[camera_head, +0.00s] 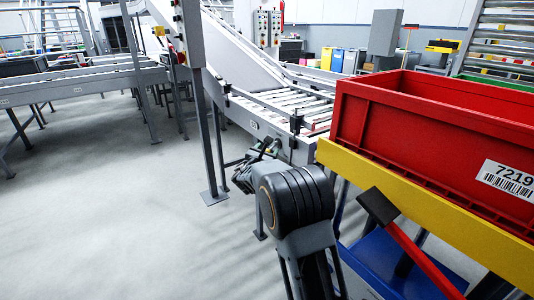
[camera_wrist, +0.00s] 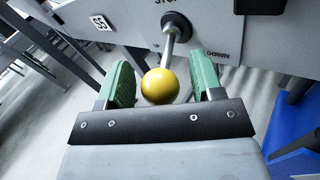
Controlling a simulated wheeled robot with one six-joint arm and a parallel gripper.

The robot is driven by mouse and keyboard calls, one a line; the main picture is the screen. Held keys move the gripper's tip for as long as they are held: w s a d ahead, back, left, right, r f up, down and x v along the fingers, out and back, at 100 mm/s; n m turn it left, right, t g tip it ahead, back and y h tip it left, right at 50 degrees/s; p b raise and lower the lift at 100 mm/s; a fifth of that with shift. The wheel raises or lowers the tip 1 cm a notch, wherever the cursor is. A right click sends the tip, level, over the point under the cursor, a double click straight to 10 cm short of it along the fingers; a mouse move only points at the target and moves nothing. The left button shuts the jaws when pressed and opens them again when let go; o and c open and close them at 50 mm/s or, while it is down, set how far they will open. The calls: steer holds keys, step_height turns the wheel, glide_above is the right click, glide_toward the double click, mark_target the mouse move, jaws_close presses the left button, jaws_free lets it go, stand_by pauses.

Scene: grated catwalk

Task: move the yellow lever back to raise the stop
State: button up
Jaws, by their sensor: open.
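The yellow lever knob (camera_wrist: 160,86) is a round ball on a short metal rod in the wrist view. The rod runs up to a round pivot (camera_wrist: 177,27) on a light grey panel marked "DOWN" at the right, with part of the word "STOP" above. My gripper (camera_wrist: 163,82) is open, its green-padded fingers on either side of the knob, with a visible gap at each side. In the head view my gripper (camera_head: 245,170) is at the side of the roller conveyor, partly behind my arm. The lever cannot be made out there.
The roller conveyor (camera_head: 290,104) carries the lever panel on its side. A red crate (camera_head: 425,125) labelled 7219 stands on a yellow ledge (camera_head: 400,205) at the right. A grey post (camera_head: 205,140) stands left of my gripper. Open floor (camera_head: 100,220) lies at the left.

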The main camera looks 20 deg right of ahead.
steer(key=shift+w+d, duration=0.4)
steer(key=shift+w, duration=0.05)
steer(key=c, duration=0.9)
